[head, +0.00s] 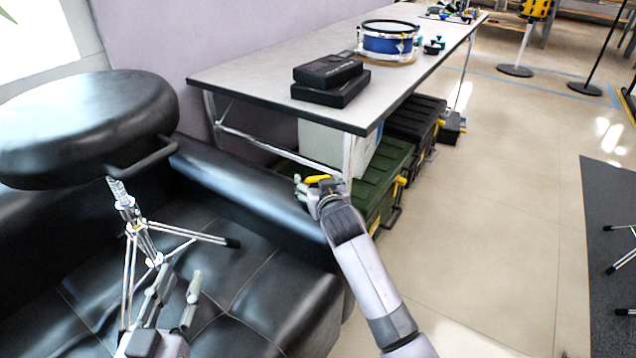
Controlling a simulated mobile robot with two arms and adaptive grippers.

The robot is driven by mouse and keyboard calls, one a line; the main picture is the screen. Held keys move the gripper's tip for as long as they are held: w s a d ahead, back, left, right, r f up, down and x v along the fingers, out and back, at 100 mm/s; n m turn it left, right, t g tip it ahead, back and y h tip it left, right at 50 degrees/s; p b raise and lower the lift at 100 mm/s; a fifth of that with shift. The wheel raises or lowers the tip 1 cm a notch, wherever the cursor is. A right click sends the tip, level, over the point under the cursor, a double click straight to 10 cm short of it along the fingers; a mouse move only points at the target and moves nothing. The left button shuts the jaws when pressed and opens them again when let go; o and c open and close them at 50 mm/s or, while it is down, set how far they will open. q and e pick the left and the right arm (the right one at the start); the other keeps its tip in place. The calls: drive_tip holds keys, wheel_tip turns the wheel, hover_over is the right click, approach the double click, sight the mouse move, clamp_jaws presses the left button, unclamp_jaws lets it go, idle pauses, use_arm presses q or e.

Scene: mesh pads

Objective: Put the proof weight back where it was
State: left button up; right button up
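I cannot pick out the proof weight with certainty. Small teal and black pieces (434,46) lie beside a blue drum (388,42) on the long grey table (240,82); they are too small to name. My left gripper (178,284) is at the lower left, over the black couch seat, its two fingers apart with nothing seen between them. My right gripper (312,186) is in front of the table's near end, below its top and near a green case. A small yellow thing (318,179) shows at its fingers; I cannot tell whether it is held or lies behind.
Two flat black boxes (330,82) are stacked on the table. Under it stand a green case (380,175), black cases (412,120) and a whitish box (318,146). A black drum stool (90,122) on chrome legs stands on the couch (270,285).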

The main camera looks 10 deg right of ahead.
drive_tip(key=shift+o, duration=1.1)
drive_tip(key=shift+s, duration=0.2)
drive_tip(key=p+v, duration=0.2)
drive_tip(key=v, duration=0.3)
drive_tip(key=shift+s+r, duration=0.1)
drive_tip(key=shift+r, duration=0.05)
use_arm(q)
drive_tip(key=s+a+f+g+y, duration=0.1)
drive_tip(key=s+a+f+g, duration=0.1)
drive_tip(key=s+f+g, duration=0.2)
drive_tip(key=s+a+f+g+y+p, duration=0.1)
drive_tip(key=s+f+g, duration=0.3)
drive_tip(key=f, duration=0.5)
drive_tip(key=shift+s+a+f+n+g+y+p, duration=0.35)
drive_tip(key=shift+a+g, duration=0.25)
drive_tip(key=shift+g, duration=0.2)
use_arm(e)
drive_tip(key=s+d+f+g, duration=0.1)
drive_tip(key=s+f+g, duration=0.1)
drive_tip(key=s, duration=0.8)
drive_tip(key=s+d+f+n+g, duration=0.1)
drive_tip(key=s+f, duration=0.3)
drive_tip(key=s, duration=0.6)
drive_tip(key=s+d+f+n+g+y, duration=0.1)
drive_tip(key=s+f+g, duration=0.2)
drive_tip(key=s, duration=0.8)
drive_tip(key=shift+d+f+g, duration=0.25)
drive_tip(key=shift+g, duration=0.05)
use_arm(q)
drive_tip(key=shift+r, duration=0.1)
